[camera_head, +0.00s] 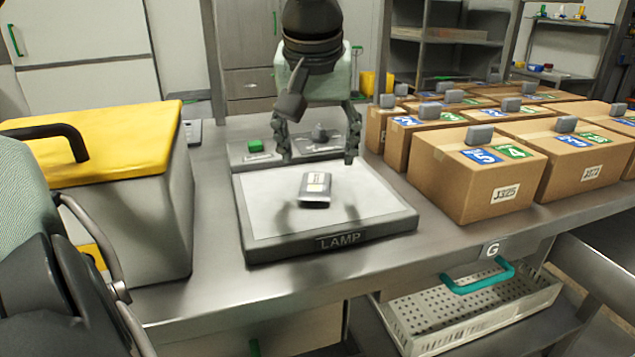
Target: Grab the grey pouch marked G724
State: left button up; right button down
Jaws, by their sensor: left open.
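A small grey pouch (315,187) with a pale label lies on the white top of the panel marked LAMP (340,242). Its label is too small to read, so I cannot tell whether it says G724. My left gripper (318,157) points down over the far part of the panel, its fingers spread wide and nothing between them. The gripper appears above and behind the pouch, apart from it. My right gripper is not in view.
A grey bin with a yellow lid (100,145) stands left. Cardboard boxes (478,190) with grey blocks on top crowd the right. A green button (255,146) sits behind the panel. A perforated basket (470,315) is below the counter, under a G label. Bare steel surrounds the panel's front.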

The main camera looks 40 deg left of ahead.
aim_at(316, 180)
pick_arm(q)
jog(key=x, duration=0.5)
jog(key=shift+s+a+f, duration=0.1)
jog(key=shift+s+f, duration=0.15)
jog(key=shift+f, duration=0.15)
jog(key=shift+w+f, duration=0.1)
jog(key=shift+f, duration=0.05)
jog(key=c, duration=1.1)
jog(key=shift+c, duration=1.3)
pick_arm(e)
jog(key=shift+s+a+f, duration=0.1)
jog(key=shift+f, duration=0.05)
